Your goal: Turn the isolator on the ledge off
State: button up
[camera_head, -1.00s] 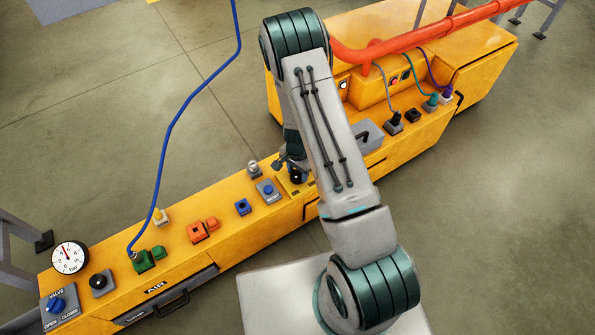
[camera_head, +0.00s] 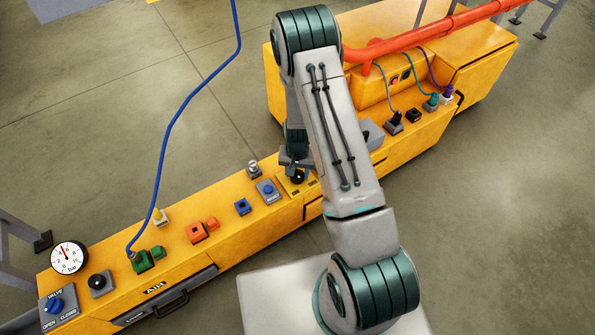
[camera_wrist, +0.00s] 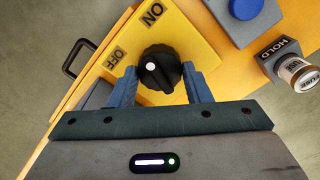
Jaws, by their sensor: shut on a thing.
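The isolator is a black rotary knob (camera_wrist: 160,68) with a white dot, on a yellow plate (camera_wrist: 190,38). The plate carries an ON label (camera_wrist: 152,13) above the knob and an OFF label (camera_wrist: 118,56) to its left in the wrist view. The white dot sits on the knob's left part, on the OFF label's side; I cannot tell exactly where the knob points. My gripper (camera_wrist: 161,78) has a blue finger on either side of the knob and is shut on it. In the head view the knob (camera_head: 298,177) shows just below my gripper, partly hidden by it.
A blue button on a grey plate (camera_head: 268,190) and a small HOLD post (camera_head: 254,168) stand close to the left of the isolator. A black handle (camera_wrist: 75,58) juts from the ledge's edge. A grey box (camera_head: 373,134) and an orange pipe (camera_head: 420,38) lie to the right.

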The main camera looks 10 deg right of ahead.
aim_at(298, 172)
jog(key=n, duration=0.6)
jog(key=shift+n, duration=0.3)
jog(key=n, duration=0.5)
jog(key=shift+s+n, duration=0.1)
jog(key=shift+n, duration=0.2)
jog(key=o, duration=1)
jog(key=shift+d, duration=0.1)
jog(key=shift+r, duration=0.25)
notch_tip(298, 172, up, 13)
jog(key=p, duration=0.4)
jog(key=shift+r+p, duration=0.15)
jog(key=shift+p, duration=0.2)
